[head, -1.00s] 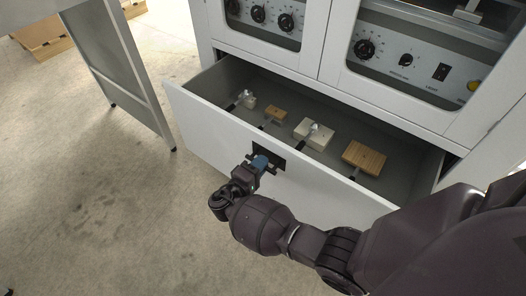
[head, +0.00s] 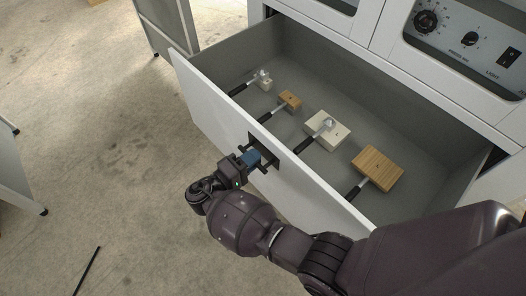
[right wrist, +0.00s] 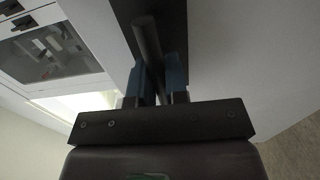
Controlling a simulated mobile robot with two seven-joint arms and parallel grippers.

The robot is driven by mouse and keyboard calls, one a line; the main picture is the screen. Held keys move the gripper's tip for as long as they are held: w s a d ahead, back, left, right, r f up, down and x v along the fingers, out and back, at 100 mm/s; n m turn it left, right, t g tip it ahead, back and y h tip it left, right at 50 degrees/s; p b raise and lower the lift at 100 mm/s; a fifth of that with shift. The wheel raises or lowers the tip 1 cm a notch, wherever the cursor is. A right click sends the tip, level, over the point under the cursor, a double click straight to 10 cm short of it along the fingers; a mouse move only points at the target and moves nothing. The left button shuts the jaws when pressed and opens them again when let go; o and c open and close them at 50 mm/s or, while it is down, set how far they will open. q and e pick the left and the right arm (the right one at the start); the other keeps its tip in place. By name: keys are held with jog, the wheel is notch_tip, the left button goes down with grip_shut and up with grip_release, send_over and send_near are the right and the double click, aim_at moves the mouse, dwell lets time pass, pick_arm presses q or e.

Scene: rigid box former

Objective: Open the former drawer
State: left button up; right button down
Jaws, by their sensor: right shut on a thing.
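The former drawer (head: 221,111) is pulled well out of the white cabinet in the head view, and its inside shows. Its dark handle (head: 270,161) is on the middle of the front panel. My right gripper (head: 256,158) is shut on this handle, with its blue fingers at the bar. In the right wrist view the blue fingers (right wrist: 160,82) stand on both sides of the dark handle bar (right wrist: 148,45). My left gripper is not in view.
Several block-headed tools with black handles lie in the drawer, among them a large wooden one (head: 377,168) and a white one (head: 327,130). The cabinet control panel (head: 470,45) is above. A grey metal frame (head: 168,25) stands at the upper left. Concrete floor (head: 110,130) is open to the left.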

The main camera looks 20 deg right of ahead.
jog(key=shift+s+a, duration=0.1)
jog(key=shift+a, duration=0.2)
jog(key=c, duration=1.1)
grip_release()
jog(key=shift+c, duration=0.2)
jog(key=v, duration=1)
jog(key=shift+a, duration=0.4)
jog(key=shift+s, duration=0.15)
